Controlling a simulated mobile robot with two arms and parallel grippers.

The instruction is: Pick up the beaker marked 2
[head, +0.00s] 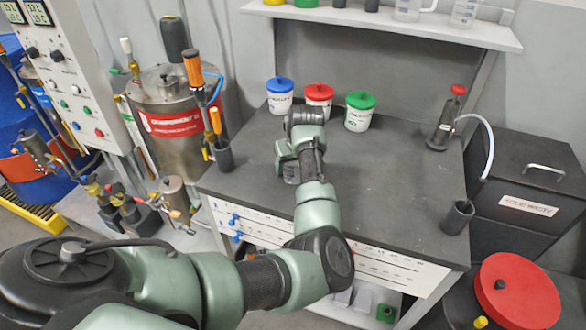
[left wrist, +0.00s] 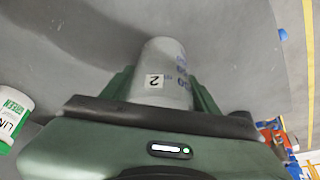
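The beaker marked 2 (left wrist: 167,62) shows in the left wrist view as a pale, translucent cylinder with a white label reading 2. It stands between the two green fingers of my left gripper (left wrist: 162,80). The fingers lie close along both sides of it; whether they press on it cannot be told. Its lower part is hidden behind the gripper body. In the head view my left gripper (head: 291,165) is low over the grey worktop, and my arm hides most of the beaker. My right gripper is not in view.
Blue-lidded (head: 280,95), red-lidded (head: 318,100) and green-lidded (head: 360,110) jars stand just behind the gripper. The middle-right worktop (head: 400,180) is clear.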

